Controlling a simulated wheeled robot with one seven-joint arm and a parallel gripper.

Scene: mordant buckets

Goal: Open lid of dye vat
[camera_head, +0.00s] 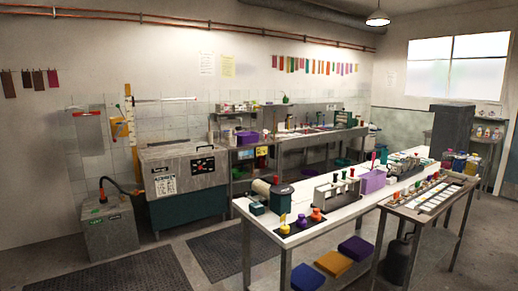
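A large vat-like unit (188,207) stands against the back wall, left of centre. I take it to be the dye vat, though its small label is not readable. Its lower body is dark teal and its upper part is grey metal, with a paper notice and a small black panel on the front. Its grey lid (178,149) looks shut over the top. The inside of the vat is hidden. My gripper is not in view.
A grey box (108,230) with a hose stands left of the vat. Dark floor mats (131,273) lie in front. A long white worktable (284,216) with bottles and racks stands to the right. Open floor lies between the vat and this table.

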